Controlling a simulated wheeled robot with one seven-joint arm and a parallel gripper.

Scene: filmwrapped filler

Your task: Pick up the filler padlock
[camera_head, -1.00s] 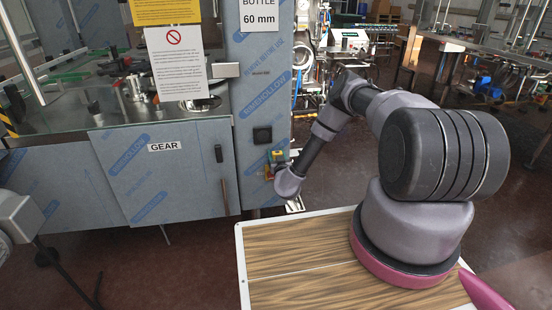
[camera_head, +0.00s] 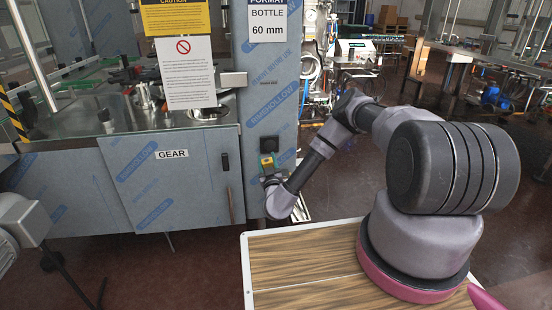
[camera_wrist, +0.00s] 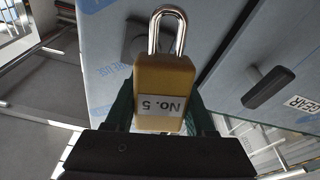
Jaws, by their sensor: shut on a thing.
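The padlock (camera_wrist: 163,85) has a brass body, a silver shackle and a white "No. 5" label that reads upside down in the wrist view. My gripper (camera_wrist: 165,120) is shut on its body, with a dark green finger on each side. The shackle points away from the gripper and looks closed. In the head view the padlock (camera_head: 267,163) is a small yellowish shape at the end of my arm, in front of the cabinet's right panel. I cannot tell whether the padlock touches anything besides the gripper.
A film-wrapped machine cabinet (camera_head: 165,190) with a "GEAR" door stands behind. A black square fitting (camera_head: 269,144) is on its panel just above the padlock. A dark handle (camera_wrist: 268,88) juts out near the gripper. A wood-topped surface (camera_head: 300,265) lies under my arm.

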